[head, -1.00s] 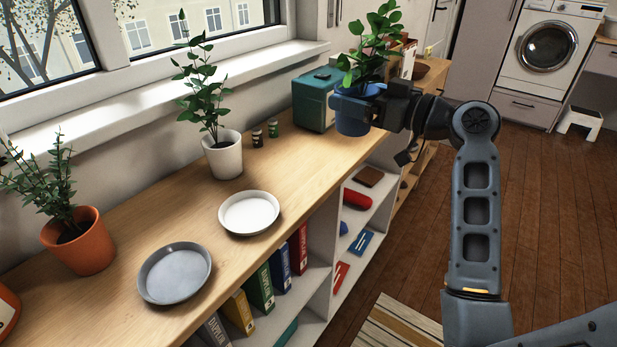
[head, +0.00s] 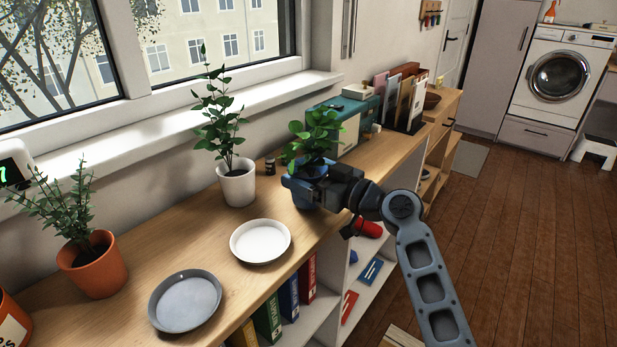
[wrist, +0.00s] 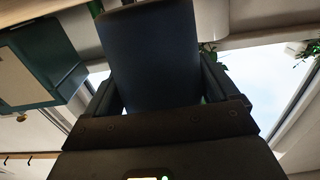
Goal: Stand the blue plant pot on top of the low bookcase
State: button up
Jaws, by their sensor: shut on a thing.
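The blue plant pot (head: 300,190) holds a leafy green plant. My gripper (head: 312,186) is shut on it, with the pot upright at the bookcase's front edge. The pot also fills the middle of the wrist view (wrist: 155,60) as a dark shape between the fingers. The low bookcase (head: 135,262) has a long pale wooden top under the window. Whether the pot's base touches the top or hangs just above it, I cannot tell; my gripper hides part of it.
On the top stand a white pot with a plant (head: 238,185), an orange pot (head: 95,268), a white saucer (head: 260,241), a grey saucer (head: 185,301), a small dark jar (head: 270,167) and a teal box (head: 350,125). Bare wood lies between the saucers and the teal box.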

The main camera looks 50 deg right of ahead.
jog(key=shift+f, duration=0.45)
jog(key=shift+f, duration=0.2)
jog(key=o, duration=1.1)
jog(key=shift+r, duration=0.25)
jog(key=s+b, duration=0.2)
jog(key=s, duration=1)
jog(key=shift+d+b, duration=0.25)
jog(key=shift+b, duration=0.1)
jog(key=shift+f, duration=0.15)
